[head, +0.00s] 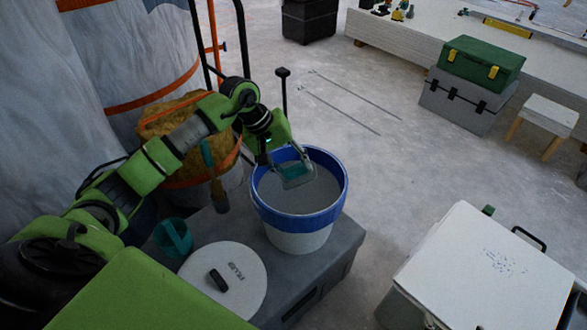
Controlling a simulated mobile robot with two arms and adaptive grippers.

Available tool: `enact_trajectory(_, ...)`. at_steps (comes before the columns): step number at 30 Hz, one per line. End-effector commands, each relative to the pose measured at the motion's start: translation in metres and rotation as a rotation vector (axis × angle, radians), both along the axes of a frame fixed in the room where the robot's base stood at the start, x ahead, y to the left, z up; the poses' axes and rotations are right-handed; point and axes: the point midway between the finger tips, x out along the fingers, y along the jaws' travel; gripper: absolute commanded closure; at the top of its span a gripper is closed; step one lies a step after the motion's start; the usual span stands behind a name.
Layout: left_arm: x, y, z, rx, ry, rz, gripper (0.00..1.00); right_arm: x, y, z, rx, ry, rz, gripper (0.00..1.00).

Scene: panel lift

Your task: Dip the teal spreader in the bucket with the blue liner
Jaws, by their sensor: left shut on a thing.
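The white bucket with the blue liner (334,205) stands upright on a dark grey crate, with grey material (290,200) filling much of it. My left gripper (283,160) is above the bucket's back left part, shut on the teal spreader (297,171). The spreader is inside the outline of the bucket's mouth, its flat end pointing down toward the grey material. I cannot tell whether its edge touches the material. The gripper hides part of the spreader. My right gripper is not in view.
The dark grey crate (335,260) also bears a round white lid (245,270) and a teal item (173,238). A brush-like tool (214,180) is left of the bucket. A white-topped box (490,265) stands at right. Stacked toolboxes (480,65) stand farther back. Floor between is clear.

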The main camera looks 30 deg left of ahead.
Motion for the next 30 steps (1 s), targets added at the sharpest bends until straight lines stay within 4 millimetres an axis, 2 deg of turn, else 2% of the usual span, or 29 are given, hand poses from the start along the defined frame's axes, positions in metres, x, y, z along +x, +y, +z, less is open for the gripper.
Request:
enact_trajectory(13, 0.0, 0.0, 0.016, 0.0, 0.0, 0.0, 0.76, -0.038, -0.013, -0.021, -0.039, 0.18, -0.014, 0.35)
enact_trajectory(30, 0.0, 0.0, 0.037, 0.0, 0.0, -0.001, 0.76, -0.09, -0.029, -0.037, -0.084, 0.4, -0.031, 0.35)
